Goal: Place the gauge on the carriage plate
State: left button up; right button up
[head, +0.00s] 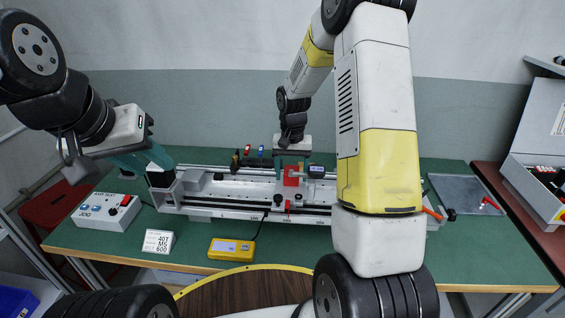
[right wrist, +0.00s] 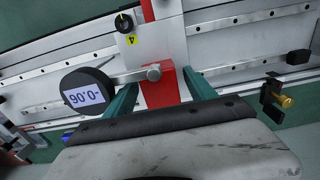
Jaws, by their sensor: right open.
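The gauge is a round black dial (right wrist: 87,92) with a digital display, joined by a metal stem to a red block (right wrist: 160,85). In the head view the gauge (head: 316,171) is at the middle of the rail assembly. The red block appears to stand on the pale carriage plate (right wrist: 171,45); its base contact is hidden. My right gripper (right wrist: 163,90) is open, with one teal finger on each side of the red block; I cannot tell whether they touch it. My left gripper (head: 148,160) is above the left end of the rail; its finger gap is unclear.
A control box (head: 107,211), a white number card (head: 158,242) and a yellow meter (head: 231,249) stand along the front left of the green table. A grey tray (head: 465,192) lies at the right. Small coloured-handled tools stand behind the rail. My right arm hides part of the rail.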

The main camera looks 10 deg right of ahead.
notch_tip(320, 180, up, 12)
jog(key=f, duration=0.1)
jog(key=s+r+n+t+y, duration=0.1)
jog(key=s+r+n+t, duration=0.15)
jog(key=s+r, duration=0.95)
jog(key=s+a+r+n+t+y, duration=0.1)
jog(key=s+a+r+t, duration=0.1)
jog(key=s, duration=1)
jog(key=shift+s+t, duration=0.15)
jog(key=shift+t, duration=0.7)
jog(key=shift+a, duration=0.1)
